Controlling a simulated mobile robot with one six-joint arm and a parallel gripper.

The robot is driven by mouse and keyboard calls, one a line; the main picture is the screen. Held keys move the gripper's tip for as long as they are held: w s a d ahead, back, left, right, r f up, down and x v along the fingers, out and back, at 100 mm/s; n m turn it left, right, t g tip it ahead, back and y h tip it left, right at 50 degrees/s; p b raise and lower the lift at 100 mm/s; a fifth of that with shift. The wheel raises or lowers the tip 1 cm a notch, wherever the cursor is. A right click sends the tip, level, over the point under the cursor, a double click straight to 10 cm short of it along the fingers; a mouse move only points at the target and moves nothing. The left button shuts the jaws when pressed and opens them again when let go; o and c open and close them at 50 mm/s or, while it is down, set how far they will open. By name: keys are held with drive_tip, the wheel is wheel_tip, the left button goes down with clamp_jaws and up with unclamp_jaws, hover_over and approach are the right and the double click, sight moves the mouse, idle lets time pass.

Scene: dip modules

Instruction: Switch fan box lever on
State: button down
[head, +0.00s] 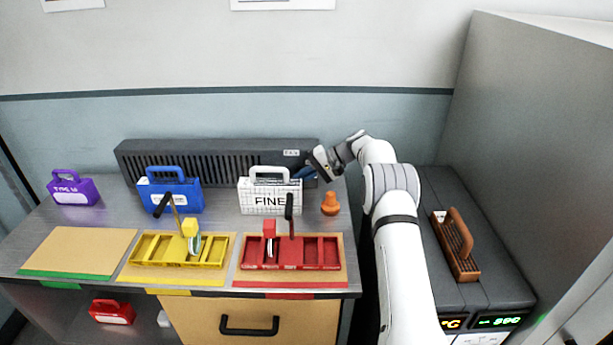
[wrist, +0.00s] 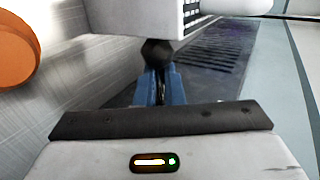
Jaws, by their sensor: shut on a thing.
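The fan box (head: 220,150) is a long dark grey box with a slatted front, standing at the back of the metal table against the wall. A small label sits near its right end. My gripper (head: 304,173) reaches it from the right, with its blue fingers low at that end. In the wrist view my gripper (wrist: 158,78) is shut on a dark knob, the lever (wrist: 157,51), in front of the slatted fan box (wrist: 215,60). The lever's shaft is hidden, and I cannot tell its position. In the head view the lever is hidden by my gripper.
A white FINE case (head: 270,195) stands close left of my gripper. An orange knobbed piece (head: 330,204) stands just below it. A blue case (head: 170,194), a purple case (head: 73,188), a yellow tray (head: 150,250) and a red tray (head: 318,254) share the table.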

drive_tip(key=shift+s+a+f, duration=0.1)
drive_tip(key=shift+s+f, duration=0.2)
drive_tip(key=shift+f, duration=0.2)
drive_tip(key=c, duration=1.8)
unclamp_jaws()
drive_tip(key=shift+f, duration=0.1)
drive_tip(key=o, duration=0.5)
drive_tip(key=shift+s+r, duration=0.15)
drive_tip(key=shift+r, duration=0.35)
drive_tip(key=shift+c, duration=0.2)
drive_tip(key=b+v, duration=0.1)
drive_tip(key=v, duration=0.6)
drive_tip(key=shift+w+d, duration=0.2)
drive_tip(key=shift+d, duration=0.2)
drive_tip(key=shift+r, duration=0.15)
